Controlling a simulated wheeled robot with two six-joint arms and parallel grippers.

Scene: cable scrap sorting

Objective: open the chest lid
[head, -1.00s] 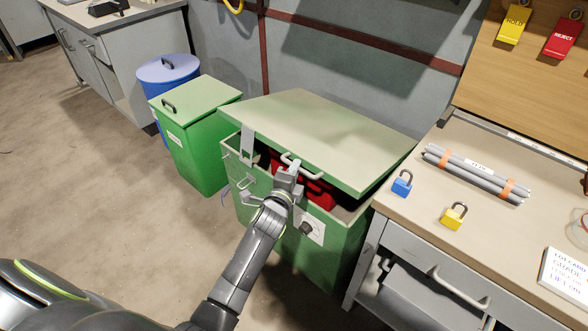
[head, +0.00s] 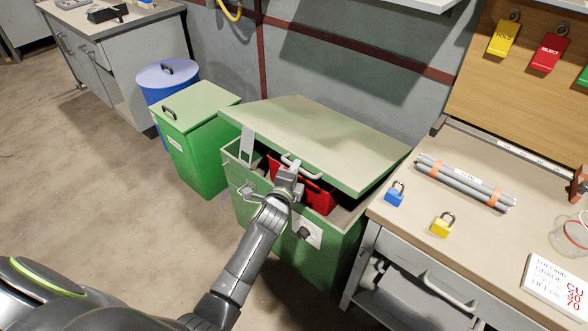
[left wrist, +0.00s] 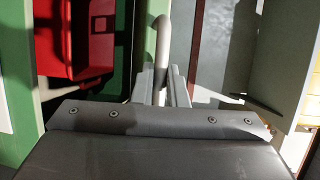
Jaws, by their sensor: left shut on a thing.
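The green chest (head: 300,262) stands against the wall with its pale green lid (head: 318,138) partly raised. A hasp strap hangs from the lid's left front. The lid's handle (head: 302,166) is a pale bar on its front edge; it also shows in the left wrist view (left wrist: 162,42). My left gripper (head: 291,172) is at the lid's front edge, shut on the handle; its fingers also show in the left wrist view (left wrist: 160,85). A red bin (head: 318,195) shows inside the chest through the gap. My right gripper is not in view.
A green bin (head: 200,150) and a blue drum (head: 166,85) stand left of the chest. The workbench (head: 405,215) at the right holds a blue padlock (head: 395,194), a yellow padlock (head: 442,224) and bundled grey tubes (head: 465,184). Open floor lies at the left.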

